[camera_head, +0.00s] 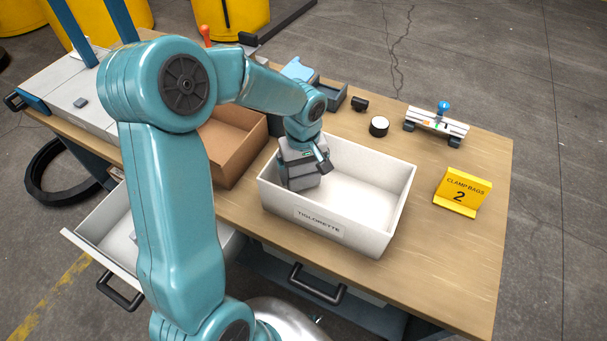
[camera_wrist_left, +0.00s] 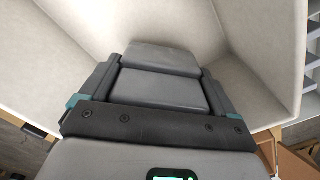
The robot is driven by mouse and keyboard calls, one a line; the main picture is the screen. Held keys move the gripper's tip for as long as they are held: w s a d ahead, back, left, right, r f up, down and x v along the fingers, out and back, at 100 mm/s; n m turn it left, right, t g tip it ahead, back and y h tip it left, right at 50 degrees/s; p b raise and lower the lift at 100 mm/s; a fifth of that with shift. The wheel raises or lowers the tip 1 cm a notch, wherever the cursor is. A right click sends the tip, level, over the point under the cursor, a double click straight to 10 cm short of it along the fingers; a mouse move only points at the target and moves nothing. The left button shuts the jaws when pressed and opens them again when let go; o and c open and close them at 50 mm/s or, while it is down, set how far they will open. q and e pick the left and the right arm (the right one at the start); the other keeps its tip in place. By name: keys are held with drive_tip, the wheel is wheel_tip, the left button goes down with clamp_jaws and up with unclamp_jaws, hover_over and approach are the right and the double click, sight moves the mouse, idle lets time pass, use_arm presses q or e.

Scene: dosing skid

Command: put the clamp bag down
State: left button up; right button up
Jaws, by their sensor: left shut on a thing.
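My left gripper (camera_head: 303,178) reaches down into the white bin (camera_head: 333,221) from its left side. A yellow sign (camera_head: 461,192) reading "CLAMP BAGS 2" stands right of the bin. My right gripper is not in view.
A brown open box (camera_head: 228,150) stands left of the bin. A white-topped dark cylinder (camera_head: 379,126), a small black piece (camera_head: 360,103) and a white fixture with a blue knob (camera_head: 437,122) lie behind it. The wooden table (camera_head: 440,262) is clear at the front right.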

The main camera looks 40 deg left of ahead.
use_arm(q)
drive_tip(key=shift+s+f, duration=0.1)
drive_tip(key=shift+f, duration=0.65)
drive_tip(key=shift+w+f, duration=0.2)
drive_tip(key=shift+f, duration=0.15)
drive_tip(key=shift+s, duration=0.1)
drive_tip(key=shift+f, duration=0.1)
drive_tip(key=o, duration=1)
drive_tip(key=shift+c, duration=0.2)
drive_tip(key=shift+o, duration=0.4)
drive_tip(key=shift+r, duration=0.3)
wheel_tip(320, 180, up, 12)
drive_tip(key=shift+f, duration=0.1)
